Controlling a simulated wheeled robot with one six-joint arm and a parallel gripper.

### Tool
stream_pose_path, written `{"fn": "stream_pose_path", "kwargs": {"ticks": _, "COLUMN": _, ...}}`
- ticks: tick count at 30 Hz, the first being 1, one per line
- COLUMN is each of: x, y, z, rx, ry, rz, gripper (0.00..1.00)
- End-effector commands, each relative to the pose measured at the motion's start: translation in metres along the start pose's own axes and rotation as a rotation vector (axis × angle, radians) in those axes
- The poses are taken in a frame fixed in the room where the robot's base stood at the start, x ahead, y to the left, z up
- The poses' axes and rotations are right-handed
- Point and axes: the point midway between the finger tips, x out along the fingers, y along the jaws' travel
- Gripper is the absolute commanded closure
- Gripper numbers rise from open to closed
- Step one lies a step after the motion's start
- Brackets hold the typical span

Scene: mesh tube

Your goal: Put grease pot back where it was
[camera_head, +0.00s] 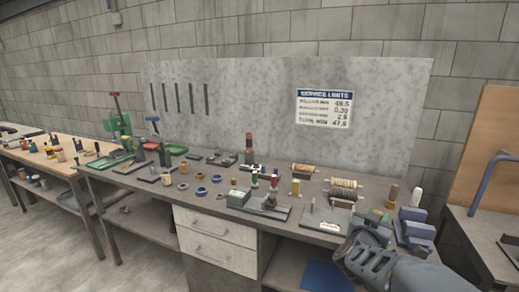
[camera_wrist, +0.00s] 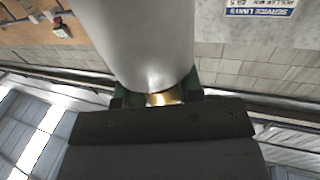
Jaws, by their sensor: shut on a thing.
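In the wrist view a pale grey, smooth cylinder (camera_wrist: 140,40), which I take to be the grease pot, fills the upper middle. My gripper (camera_wrist: 158,99) is shut on it, with dark green jaws at both sides of its near end. A brass-coloured part (camera_wrist: 162,99) shows between the jaws. In the head view my gripper (camera_head: 376,217) is at the right end of the workbench (camera_head: 320,232). I cannot clearly tell the held pot apart from the things behind it there. The spot where it stood before cannot be told.
Wire spools (camera_head: 343,188), blue rings (camera_head: 201,191) and small fixtures crowd the bench. Blue blocks (camera_head: 418,233) and a white cylinder (camera_head: 416,196) are close to my gripper. A sign (camera_head: 324,108) hangs on the back panel. A wooden bench (camera_head: 75,153) stands at left.

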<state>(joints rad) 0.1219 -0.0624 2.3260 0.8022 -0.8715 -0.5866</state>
Motion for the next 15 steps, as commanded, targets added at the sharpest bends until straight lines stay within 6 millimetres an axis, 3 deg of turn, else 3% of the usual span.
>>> {"fn": "stream_pose_path", "kwargs": {"ticks": 5, "x": -0.007, "y": -0.046, "z": 0.056, "rx": -0.011, "ry": -0.014, "rz": -0.231, "gripper": 1.0}}
{"fn": "stream_pose_path", "kwargs": {"ticks": 9, "x": -0.026, "y": -0.081, "z": 0.113, "rx": -0.007, "ry": -0.015, "rz": -0.428, "gripper": 1.0}}
{"fn": "stream_pose_path", "kwargs": {"ticks": 15, "x": -0.057, "y": -0.106, "z": 0.177, "rx": -0.002, "ry": -0.01, "rz": -0.601, "gripper": 1.0}}
